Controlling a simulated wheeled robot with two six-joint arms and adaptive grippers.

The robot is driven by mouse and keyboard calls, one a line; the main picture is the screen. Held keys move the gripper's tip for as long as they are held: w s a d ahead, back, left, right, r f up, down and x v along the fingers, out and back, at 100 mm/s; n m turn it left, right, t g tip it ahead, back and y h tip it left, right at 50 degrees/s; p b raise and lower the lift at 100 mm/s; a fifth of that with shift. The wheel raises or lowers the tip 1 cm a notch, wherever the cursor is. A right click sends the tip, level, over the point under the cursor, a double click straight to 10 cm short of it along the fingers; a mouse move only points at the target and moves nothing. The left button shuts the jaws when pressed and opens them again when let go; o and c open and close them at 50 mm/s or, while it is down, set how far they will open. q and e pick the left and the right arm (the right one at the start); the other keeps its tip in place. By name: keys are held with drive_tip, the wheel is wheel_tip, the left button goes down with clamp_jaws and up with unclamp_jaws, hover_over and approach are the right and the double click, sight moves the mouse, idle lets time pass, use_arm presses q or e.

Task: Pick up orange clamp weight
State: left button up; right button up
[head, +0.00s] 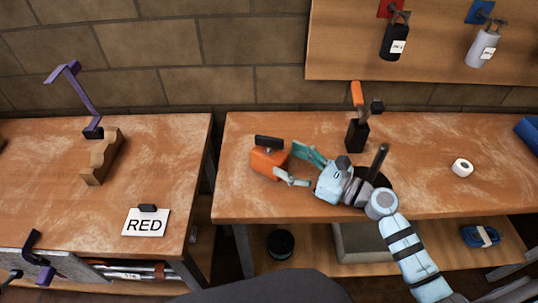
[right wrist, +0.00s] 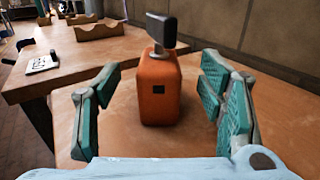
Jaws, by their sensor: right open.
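The orange clamp weight (head: 268,162) stands upright near the left end of the right-hand bench, with a dark handle on top. In the right wrist view the orange clamp weight (right wrist: 159,92) is centred ahead, between the lines of the two fingers. My right gripper (head: 299,163) is open, its teal fingers pointing left at the weight. In the right wrist view the fingers of the gripper (right wrist: 158,103) are spread on both sides, and nothing is held. Contact with the weight cannot be told. My left gripper is not clearly seen.
The bench (head: 240,205) also holds a dark tool block (head: 357,135) behind my right arm and a white tape roll (head: 462,168) at right. The left bench carries a wooden cradle (head: 103,158) and a RED card (head: 146,223). A gap separates the benches.

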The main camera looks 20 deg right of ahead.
sight(270, 151)
drive_tip(key=x, duration=0.6)
drive_tip(key=shift+w+a+f+p, duration=0.15)
drive_tip(key=shift+a+p, duration=0.1)
drive_tip(key=shift+p, duration=0.15)
drive_tip(key=shift+d, duration=0.1)
clamp_jaws()
